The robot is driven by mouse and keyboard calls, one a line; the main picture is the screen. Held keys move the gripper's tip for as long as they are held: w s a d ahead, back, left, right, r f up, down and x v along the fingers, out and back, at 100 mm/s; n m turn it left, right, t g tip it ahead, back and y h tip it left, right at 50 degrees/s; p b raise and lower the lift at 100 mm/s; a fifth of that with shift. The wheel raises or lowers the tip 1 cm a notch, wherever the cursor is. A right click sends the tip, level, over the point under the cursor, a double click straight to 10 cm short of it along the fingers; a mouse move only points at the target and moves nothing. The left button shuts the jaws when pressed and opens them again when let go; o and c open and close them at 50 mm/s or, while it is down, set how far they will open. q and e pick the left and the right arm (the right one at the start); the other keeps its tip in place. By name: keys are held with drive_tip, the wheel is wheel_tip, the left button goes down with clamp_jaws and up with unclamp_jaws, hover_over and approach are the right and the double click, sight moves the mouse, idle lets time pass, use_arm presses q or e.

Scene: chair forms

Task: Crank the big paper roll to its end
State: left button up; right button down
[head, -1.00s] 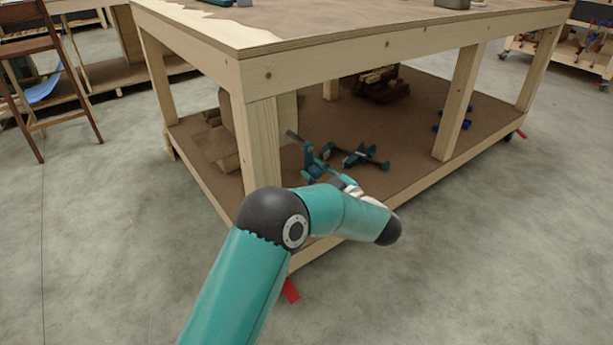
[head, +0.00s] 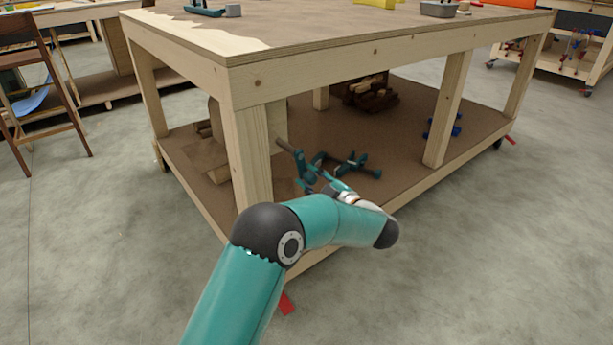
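The big paper roll and its crank are not visible in the head view. My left arm comes up from the bottom and bends toward the right in front of the workbench. My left gripper (head: 327,187) is small and partly hidden behind my own arm, against the lower shelf. I cannot tell whether it is open or shut, and I see nothing clearly held in it. My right gripper is not in view.
A wooden workbench (head: 350,47) fills the middle, close ahead. Teal clamps (head: 345,163), dark wood pieces (head: 370,97) and blue clamps (head: 455,127) lie on its lower shelf (head: 400,140). A wooden chair (head: 30,57) stands left. Concrete floor is clear at right.

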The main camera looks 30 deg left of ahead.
use_arm(q)
drive_tip(key=shift+o, duration=1.4)
drive_tip(key=v, duration=1.2)
drive_tip(key=shift+f, duration=0.15)
